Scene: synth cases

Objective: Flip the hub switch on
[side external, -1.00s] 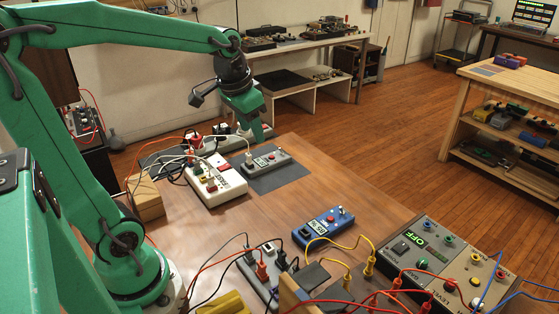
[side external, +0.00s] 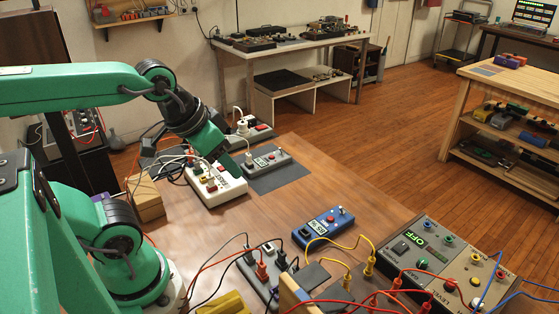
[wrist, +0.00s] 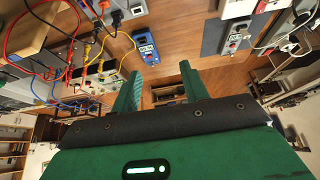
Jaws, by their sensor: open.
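No label reading hub is legible, so I cannot tell which box carries the hub switch. A white box with plugs and coloured buttons (side external: 218,188) stands on the table, also in the wrist view (wrist: 238,8). A grey box with small controls (side external: 268,160) lies on a dark mat to its right, also in the wrist view (wrist: 236,36). A blue box with a red button (side external: 328,224) is nearer the front, also in the wrist view (wrist: 146,47). My gripper (side external: 234,168) is open and empty, appearing over the white box; the wrist view shows both green fingers apart (wrist: 159,78).
A grey panel with a green OFF display (side external: 440,262) stands front right. A power strip with plugs (side external: 264,272) and loose red, yellow and black cables crowd the front. A wooden block (side external: 146,198) is at the left edge. The table's middle (side external: 275,205) is bare.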

